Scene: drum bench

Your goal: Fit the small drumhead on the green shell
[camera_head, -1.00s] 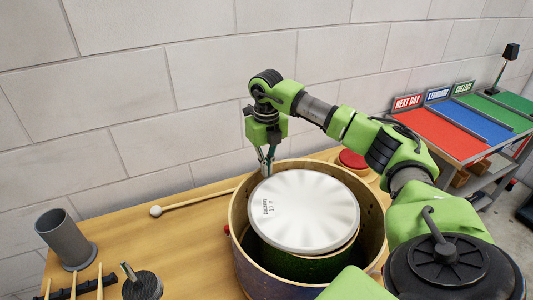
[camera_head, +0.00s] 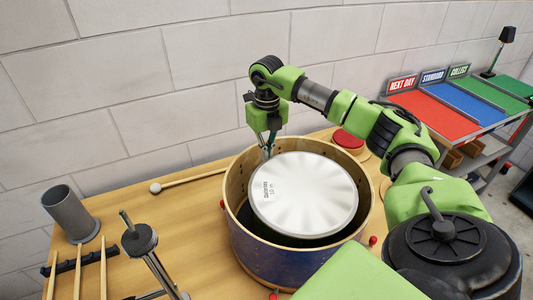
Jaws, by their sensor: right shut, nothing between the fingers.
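The small drumhead (camera_head: 315,200) is a round white disc with a printed label near its left edge. It lies face up within the mouth of a larger blue drum shell (camera_head: 290,262) with a pale wooden rim. The green shell is hidden beneath the drumhead and in the dark inside, so I cannot tell how the drumhead is seated on it. My right gripper (camera_head: 267,152) points down at the back left rim of the blue shell, just beyond the drumhead's edge. Its fingers are shut and empty. My left gripper is out of view.
A grey cup (camera_head: 69,213), sticks (camera_head: 103,270) and a black-topped stand (camera_head: 139,240) are at left. A red round pad (camera_head: 348,139) sits behind. Coloured sorting lanes (camera_head: 485,120) are at far right.

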